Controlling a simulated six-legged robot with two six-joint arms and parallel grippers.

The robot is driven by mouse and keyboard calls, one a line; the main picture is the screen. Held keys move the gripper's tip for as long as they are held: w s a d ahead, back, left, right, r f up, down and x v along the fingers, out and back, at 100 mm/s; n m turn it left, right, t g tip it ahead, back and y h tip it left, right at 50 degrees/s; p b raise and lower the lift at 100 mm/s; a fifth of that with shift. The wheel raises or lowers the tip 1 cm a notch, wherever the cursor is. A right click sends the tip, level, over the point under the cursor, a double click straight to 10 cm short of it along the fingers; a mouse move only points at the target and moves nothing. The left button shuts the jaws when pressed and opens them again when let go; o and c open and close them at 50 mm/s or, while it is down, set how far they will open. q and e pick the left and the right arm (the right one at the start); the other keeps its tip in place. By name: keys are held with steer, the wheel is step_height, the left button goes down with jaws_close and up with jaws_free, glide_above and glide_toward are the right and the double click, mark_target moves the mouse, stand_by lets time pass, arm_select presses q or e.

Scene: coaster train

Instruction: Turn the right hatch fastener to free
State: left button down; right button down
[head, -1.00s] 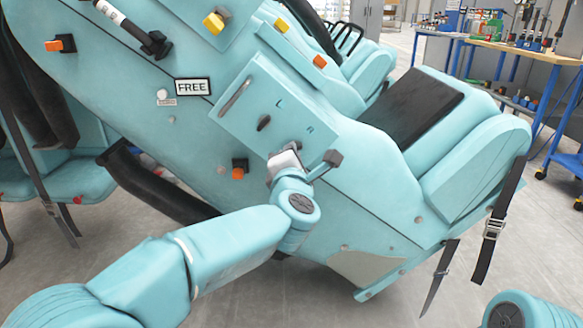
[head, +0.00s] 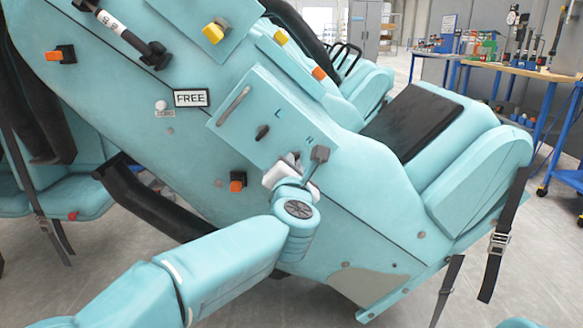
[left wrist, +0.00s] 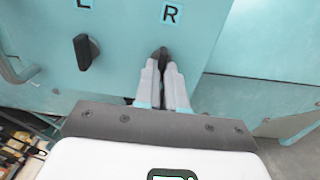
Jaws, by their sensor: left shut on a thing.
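The hatch (head: 222,122) is a flat teal panel on the tilted coaster car's side. Its left fastener (head: 262,132), a dark knob under the letter L, also shows in the left wrist view (left wrist: 86,50). The right fastener (left wrist: 159,56), under the letter R, is a dark knob mostly hidden by my fingers. My left gripper (left wrist: 165,82) is shut on it; in the head view the gripper (head: 288,168) sits at the hatch's lower right. How far the right fastener is turned I cannot tell. My right gripper is out of view.
Orange knobs (head: 237,182) and yellow knobs (head: 213,33) stick out of the car side.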

arm_select(q)
steer(key=c, duration=1.2)
jaws_free()
steer(key=shift+s, duration=0.1)
steer(key=s+p, duration=0.1)
steer(key=s, duration=1.5)
steer(key=shift+s, duration=0.1)
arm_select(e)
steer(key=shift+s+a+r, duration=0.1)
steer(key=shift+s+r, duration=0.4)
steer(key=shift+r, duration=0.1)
